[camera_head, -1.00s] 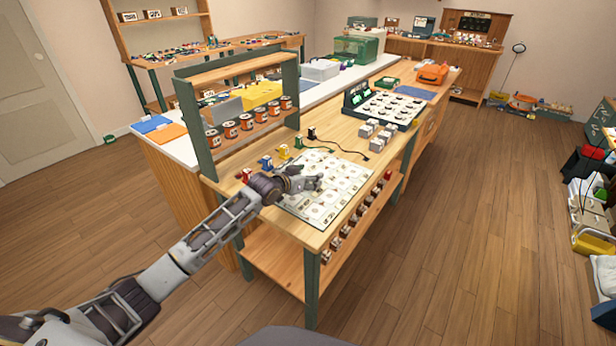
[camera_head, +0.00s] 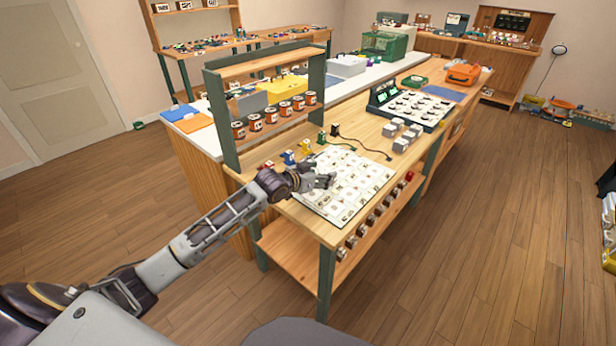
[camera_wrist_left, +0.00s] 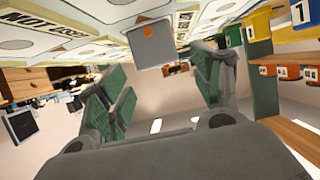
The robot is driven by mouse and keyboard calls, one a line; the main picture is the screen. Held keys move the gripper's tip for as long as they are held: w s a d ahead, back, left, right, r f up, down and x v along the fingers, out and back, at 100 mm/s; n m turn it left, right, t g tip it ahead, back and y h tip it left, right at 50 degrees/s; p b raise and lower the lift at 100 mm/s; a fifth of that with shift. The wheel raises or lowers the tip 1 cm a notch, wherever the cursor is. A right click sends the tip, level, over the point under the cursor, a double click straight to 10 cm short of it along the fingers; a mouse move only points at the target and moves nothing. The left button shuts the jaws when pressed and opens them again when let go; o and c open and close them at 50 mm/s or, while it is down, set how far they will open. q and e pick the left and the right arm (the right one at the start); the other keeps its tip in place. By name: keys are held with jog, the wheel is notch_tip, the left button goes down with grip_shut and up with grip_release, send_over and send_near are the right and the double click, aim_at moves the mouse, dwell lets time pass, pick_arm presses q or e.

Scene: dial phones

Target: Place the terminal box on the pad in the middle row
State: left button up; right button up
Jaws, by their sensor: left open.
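In the wrist view, which is upside down, a grey box with an orange dot (camera_wrist_left: 153,46), likely the terminal box, stands against the white pad sheet (camera_wrist_left: 85,22). It lies ahead of my left gripper (camera_wrist_left: 165,95), whose two green-padded fingers are apart with nothing between them. In the head view my left gripper (camera_head: 328,180) is low over the pad sheet (camera_head: 352,208), a grid of printed squares on the wooden bench. I cannot pick out the box beside it there; the hand may hide it. My right gripper is not in view.
Several grey boxes (camera_head: 402,137) stand behind the sheet, near a dark-framed panel (camera_head: 410,105). Small coloured posts (camera_head: 289,157) with cables line the sheet's back left. A shelf rack (camera_head: 228,120) with orange-brown jars rises at left.

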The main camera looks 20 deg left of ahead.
pick_arm(q)
jog(key=v, duration=0.3)
jog(key=shift+s, duration=0.2)
jog(key=shift+p+v, duration=0.3)
jog(key=shift+v, duration=1)
jog(key=shift+s+a+r, duration=0.1)
jog(key=shift+s+r, duration=0.1)
jog(key=shift+s, duration=0.1)
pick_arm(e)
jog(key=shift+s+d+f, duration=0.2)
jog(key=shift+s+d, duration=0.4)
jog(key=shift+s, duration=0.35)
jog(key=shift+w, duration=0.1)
